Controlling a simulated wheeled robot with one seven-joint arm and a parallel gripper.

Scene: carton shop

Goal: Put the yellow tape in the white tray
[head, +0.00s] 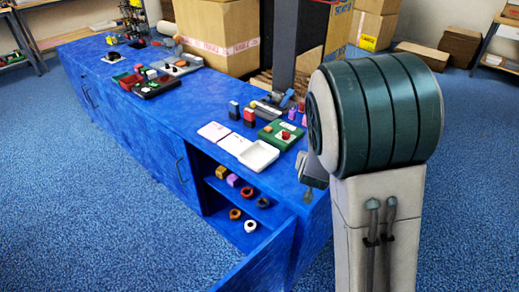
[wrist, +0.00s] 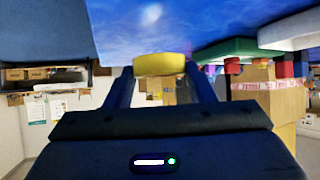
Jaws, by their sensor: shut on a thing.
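The yellow tape (wrist: 160,64) is between the two fingertips of my gripper (wrist: 160,72) in the wrist view, and the gripper is shut on it. The tape is seen edge-on, near a blue surface. The white tray (head: 258,156) sits on the blue counter near its front edge in the head view, and looks empty. A pale block at the upper right of the wrist view (wrist: 290,28) may be this tray. In the head view my arm hides most of my gripper, and I cannot see the tape there.
A green tray (head: 281,133) with a red part stands behind the white tray. Flat white and pink pieces (head: 213,131) lie to its left. Below, an open cupboard holds several rolls and blocks (head: 236,214), its blue door (head: 262,262) swung outward.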

